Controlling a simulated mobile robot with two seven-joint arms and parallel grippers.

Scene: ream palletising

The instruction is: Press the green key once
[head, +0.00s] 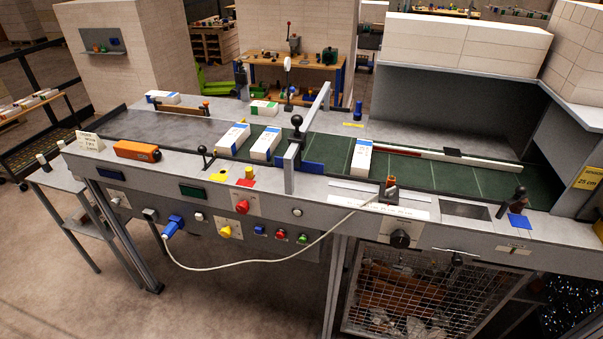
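A small green key (303,239) sits on the grey front panel of the conveyor bench, below the bench top. It is the rightmost of a short row with a red key (280,236) and a blue key (259,230). A white cable hangs in a curve close to this row. Neither of my grippers shows in the head view, and nothing is seen touching the green key. Whether it is pressed in cannot be told at this size.
White reams (265,143) lie on the green belt (335,152). A wire-mesh cage (420,290) stands below at the right. The floor in front at the left is clear.

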